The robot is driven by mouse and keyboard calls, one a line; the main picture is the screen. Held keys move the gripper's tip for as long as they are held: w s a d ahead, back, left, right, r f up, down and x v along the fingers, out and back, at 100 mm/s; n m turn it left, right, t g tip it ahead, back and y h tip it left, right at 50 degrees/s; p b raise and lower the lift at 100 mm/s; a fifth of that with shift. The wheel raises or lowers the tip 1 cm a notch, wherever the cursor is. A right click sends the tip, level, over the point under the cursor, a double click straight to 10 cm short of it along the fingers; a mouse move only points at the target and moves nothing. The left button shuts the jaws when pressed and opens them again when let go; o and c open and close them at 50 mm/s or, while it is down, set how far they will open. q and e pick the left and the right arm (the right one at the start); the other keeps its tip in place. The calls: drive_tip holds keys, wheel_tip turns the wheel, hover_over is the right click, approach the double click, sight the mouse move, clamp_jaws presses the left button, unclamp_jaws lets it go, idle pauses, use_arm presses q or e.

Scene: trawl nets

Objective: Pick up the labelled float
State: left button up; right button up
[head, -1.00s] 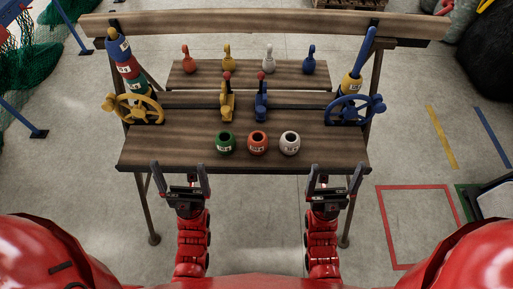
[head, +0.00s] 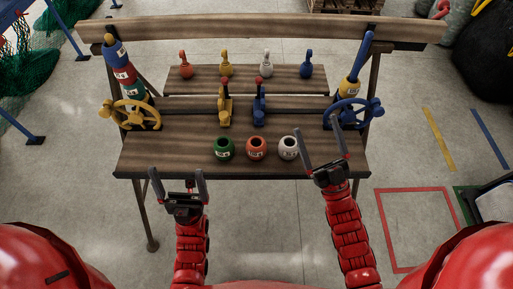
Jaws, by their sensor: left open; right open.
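Three round floats with white labels stand in a row near the bench's front edge: a green float (head: 224,149), an orange-red float (head: 257,148) and a white float (head: 289,147). The label writing is too small to read. More labelled floats are stacked on a left post (head: 122,73), and a yellow labelled float (head: 349,88) sits on the blue right post. My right gripper (head: 320,128) is open and empty, just right of the white float, its left finger close to it. My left gripper (head: 176,172) is open and empty at the bench's front edge, left of the green float.
A yellow handwheel (head: 136,115) and a blue handwheel (head: 354,112) flank the bench. Several small coloured hooked pieces line the back shelf (head: 246,83). The front board (head: 190,151) is clear left of the floats.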

drive_tip(key=w+a+f+m+g+h, duration=0.1)
drive_tip(key=w+a+f+g+h, duration=0.1)
drive_tip(key=w+a+f+g, duration=0.25)
drive_tip(key=m+g+h+b, duration=0.2)
drive_tip(key=g+h, duration=0.2)
drive_tip(key=g, duration=0.3)
approach(260, 153)
drive_tip(key=x, duration=0.8)
drive_tip(key=shift+b, duration=0.4)
drive_tip(key=shift+f+p+x, duration=0.1)
drive_tip(key=shift+p+x, duration=0.2)
drive_tip(key=shift+x, duration=1.25)
drive_tip(key=shift+f+p+x, duration=0.15)
drive_tip(key=shift+p+x, duration=0.15)
drive_tip(key=shift+x, duration=1.25)
drive_tip(key=shift+s+d, duration=0.1)
drive_tip(key=shift+d, duration=0.05)
drive_tip(key=c, duration=1.1)
